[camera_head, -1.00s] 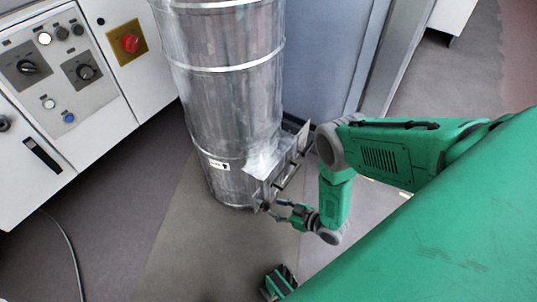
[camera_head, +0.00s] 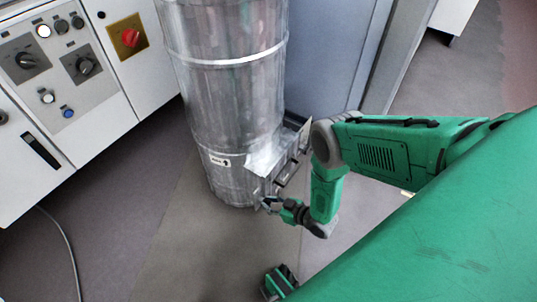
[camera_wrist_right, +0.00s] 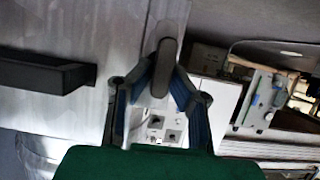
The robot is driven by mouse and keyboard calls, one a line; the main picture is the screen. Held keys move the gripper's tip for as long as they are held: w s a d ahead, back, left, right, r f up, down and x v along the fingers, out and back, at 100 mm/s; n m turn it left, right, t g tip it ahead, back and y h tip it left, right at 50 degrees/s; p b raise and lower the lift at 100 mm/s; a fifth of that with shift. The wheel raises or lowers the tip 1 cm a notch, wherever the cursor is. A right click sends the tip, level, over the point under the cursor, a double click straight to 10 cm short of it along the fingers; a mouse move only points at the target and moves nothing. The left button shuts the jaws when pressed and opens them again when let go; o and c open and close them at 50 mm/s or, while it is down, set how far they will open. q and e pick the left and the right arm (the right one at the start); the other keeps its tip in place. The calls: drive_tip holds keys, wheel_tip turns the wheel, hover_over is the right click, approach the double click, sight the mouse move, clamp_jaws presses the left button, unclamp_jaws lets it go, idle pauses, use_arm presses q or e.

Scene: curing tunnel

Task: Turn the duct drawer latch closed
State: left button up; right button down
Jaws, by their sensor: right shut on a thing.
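The round metal duct (camera_head: 228,90) stands upright in the head view, with a box-shaped drawer housing (camera_head: 267,160) low on its right side. In the right wrist view the drawer front (camera_wrist_right: 60,30) is a pale metal plate. The latch (camera_wrist_right: 162,68) is a dark, rounded bar standing about upright near the plate's right edge. My right gripper (camera_head: 266,203) is at the low front of the housing. In the wrist view its two blue-padded fingers (camera_wrist_right: 158,92) are shut on the latch, one on each side. The latch is too small to make out in the head view.
A dark drawer handle (camera_wrist_right: 45,73) sticks out left of the latch. A white control cabinet (camera_head: 90,75) with knobs and a red switch (camera_head: 128,37) stands at the left of the head view. A cable (camera_head: 66,245) lies on the floor.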

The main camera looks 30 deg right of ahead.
drive_tip(key=shift+a+r, duration=0.1)
drive_tip(key=shift+a+n+t+h, duration=0.2)
drive_tip(key=shift+n+t+h, duration=0.3)
drive_tip(key=shift+n, duration=0.5)
drive_tip(key=shift+s+a+f+n+t+h, duration=0.15)
drive_tip(key=shift+n+t+h, duration=0.6)
drive_tip(key=shift+n, duration=1.15)
drive_tip(key=shift+w+a+f+n+t+h, duration=0.15)
drive_tip(key=shift+n+t+h, duration=0.6)
drive_tip(key=shift+n, duration=1.15)
drive_tip(key=shift+s+a+f+n+t+h, duration=0.15)
drive_tip(key=shift+n+t+h, duration=0.55)
drive_tip(key=shift+n, duration=1.2)
drive_tip(key=c, duration=1.5)
unclamp_jaws()
drive_tip(key=shift+c, duration=0.2)
drive_tip(key=shift+f, duration=0.1)
drive_tip(key=shift+d, duration=0.1)
